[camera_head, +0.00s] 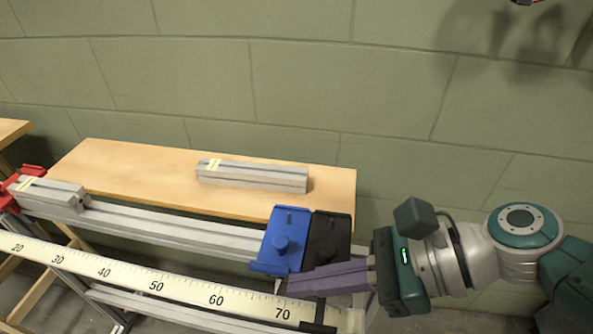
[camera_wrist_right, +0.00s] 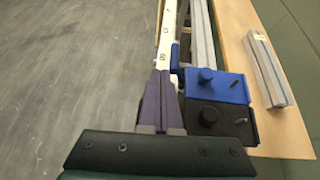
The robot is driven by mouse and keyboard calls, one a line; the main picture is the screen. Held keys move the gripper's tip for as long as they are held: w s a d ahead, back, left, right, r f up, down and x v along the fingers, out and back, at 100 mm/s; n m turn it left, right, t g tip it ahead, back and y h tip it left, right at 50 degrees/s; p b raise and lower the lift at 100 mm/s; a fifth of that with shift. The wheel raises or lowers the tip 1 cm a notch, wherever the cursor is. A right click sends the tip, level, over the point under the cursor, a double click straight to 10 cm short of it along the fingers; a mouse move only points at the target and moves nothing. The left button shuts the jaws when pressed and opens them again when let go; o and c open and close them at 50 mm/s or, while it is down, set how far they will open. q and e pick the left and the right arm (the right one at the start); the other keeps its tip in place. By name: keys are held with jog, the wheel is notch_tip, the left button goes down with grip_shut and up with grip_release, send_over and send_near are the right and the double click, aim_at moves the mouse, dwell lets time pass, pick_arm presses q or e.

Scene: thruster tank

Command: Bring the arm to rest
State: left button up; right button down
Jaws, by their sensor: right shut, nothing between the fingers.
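My right gripper (camera_head: 318,280) comes in from the right in the head view. Its purple fingers are closed together with nothing between them, beside the blue clamp block (camera_head: 283,240) and the black block (camera_head: 329,238) at the rail's right end. In the right wrist view the shut fingers (camera_wrist_right: 162,100) point along the rail, left of the blue block (camera_wrist_right: 213,86) and the black block (camera_wrist_right: 220,121). I cannot tell whether the fingers touch the blocks. My left gripper is not in view.
A grey metal bar (camera_head: 252,176) lies on a wooden table (camera_head: 130,165) behind the rail. A numbered scale (camera_head: 180,287) runs along the front. Red parts (camera_head: 33,171) and a grey block (camera_head: 52,196) sit at the rail's left end. A green block wall stands behind.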

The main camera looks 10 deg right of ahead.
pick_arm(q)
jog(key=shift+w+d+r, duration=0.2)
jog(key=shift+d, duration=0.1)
pick_arm(e)
jog(key=shift+m+t+y, duration=0.5)
jog(key=shift+y, duration=0.4)
jog(key=shift+w+a+r, duration=0.1)
jog(key=shift+w+r, duration=0.25)
jog(key=shift+r, duration=0.4)
jog(key=shift+w+a+r, duration=0.1)
jog(key=shift+w+r, duration=0.2)
jog(key=shift+r, duration=0.45)
jog(key=shift+w+a+r, duration=0.1)
jog(key=shift+w+r, duration=0.25)
jog(key=shift+r, duration=0.4)
